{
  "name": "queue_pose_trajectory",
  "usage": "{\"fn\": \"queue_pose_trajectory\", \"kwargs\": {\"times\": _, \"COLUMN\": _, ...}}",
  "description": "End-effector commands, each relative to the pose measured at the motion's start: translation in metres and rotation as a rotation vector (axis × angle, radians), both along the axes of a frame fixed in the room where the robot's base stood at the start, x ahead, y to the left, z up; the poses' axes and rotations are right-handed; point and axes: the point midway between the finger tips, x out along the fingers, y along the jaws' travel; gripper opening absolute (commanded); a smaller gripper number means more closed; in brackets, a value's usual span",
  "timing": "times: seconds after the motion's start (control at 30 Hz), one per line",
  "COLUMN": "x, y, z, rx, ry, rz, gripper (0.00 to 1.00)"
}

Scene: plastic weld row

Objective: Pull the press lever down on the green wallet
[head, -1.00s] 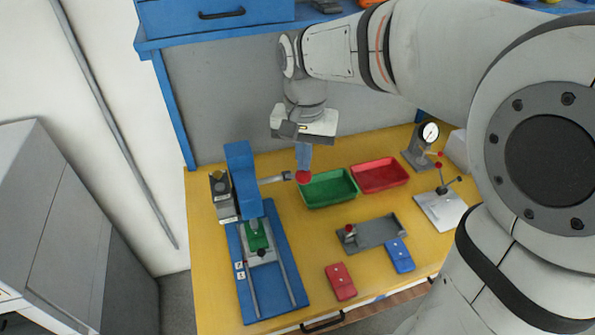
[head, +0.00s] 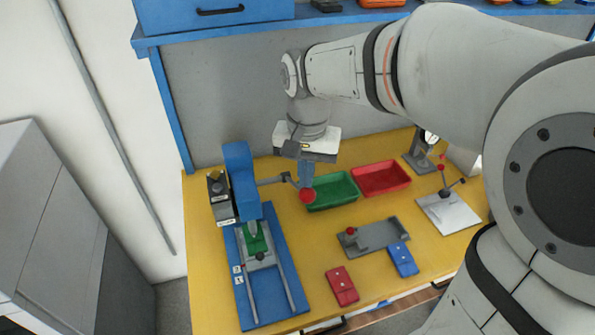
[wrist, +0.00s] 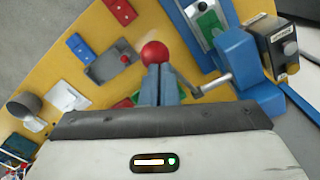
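The blue press (head: 240,170) stands at the left of the yellow bench. The green wallet (head: 252,240) lies on the grey carriage under the press head; part of it is hidden. In the wrist view the green wallet (wrist: 208,20) also shows at the top. The press lever (head: 272,181) reaches right from the press, its outer part bent downward to a red knob (head: 307,196). My gripper (head: 306,186) points down with its fingers close together, their tips at the knob. In the wrist view the red knob (wrist: 154,53) sits at the fingertips, not visibly enclosed by them.
A green tray (head: 330,205) is just right of the knob, with a red tray (head: 380,192) beyond. A grey fixture (head: 373,236), a blue wallet (head: 403,260) and a red wallet (head: 342,287) lie in front. A dial gauge (head: 430,136) stands at the back right.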

Motion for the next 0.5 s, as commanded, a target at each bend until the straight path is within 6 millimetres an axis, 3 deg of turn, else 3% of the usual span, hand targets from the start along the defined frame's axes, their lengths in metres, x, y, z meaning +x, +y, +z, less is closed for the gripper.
{"fn": "queue_pose_trajectory", "kwargs": {"times": 0.27, "x": -0.001, "y": 0.0, "z": -0.003, "rx": 0.0, "ry": 0.0, "rz": 0.001, "gripper": 0.0}}
{"fn": "queue_pose_trajectory", "kwargs": {"times": 0.5, "x": -0.009, "y": -0.002, "z": -0.019, "rx": -0.001, "ry": 0.001, "rz": 0.001, "gripper": 0.0}}
